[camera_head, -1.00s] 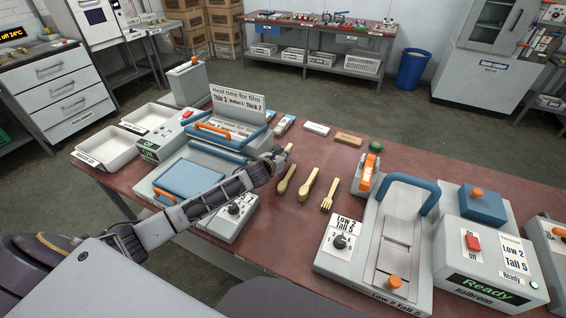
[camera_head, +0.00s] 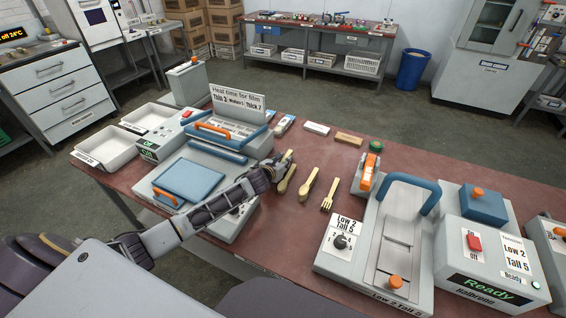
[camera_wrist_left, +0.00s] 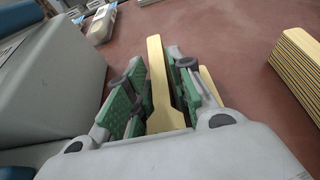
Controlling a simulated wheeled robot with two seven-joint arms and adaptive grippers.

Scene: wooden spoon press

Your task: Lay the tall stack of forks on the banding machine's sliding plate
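A wooden fork stack (camera_head: 328,196) lies on the red-brown table, tines toward the front; its height is hard to judge. The banding machine with the pale sliding plate (camera_head: 399,232) stands to its right and bears no cutlery. My left gripper (camera_head: 288,160) is at the back end of the leftmost wooden cutlery stack (camera_head: 283,186), partly hiding it. In the left wrist view its green-padded fingers (camera_wrist_left: 158,66) straddle a wooden piece (camera_wrist_left: 156,65), with gaps showing beside it; what kind of cutlery it is cannot be told. My right gripper is out of view.
A wooden spoon stack (camera_head: 308,184) lies between the leftmost stack and the forks. A layered wooden stack (camera_wrist_left: 300,62) shows at the right of the wrist view. A film-sealing machine (camera_head: 188,180) stands left. An orange-handled tool (camera_head: 366,178) and a "Ready" box (camera_head: 490,262) flank the banding machine.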

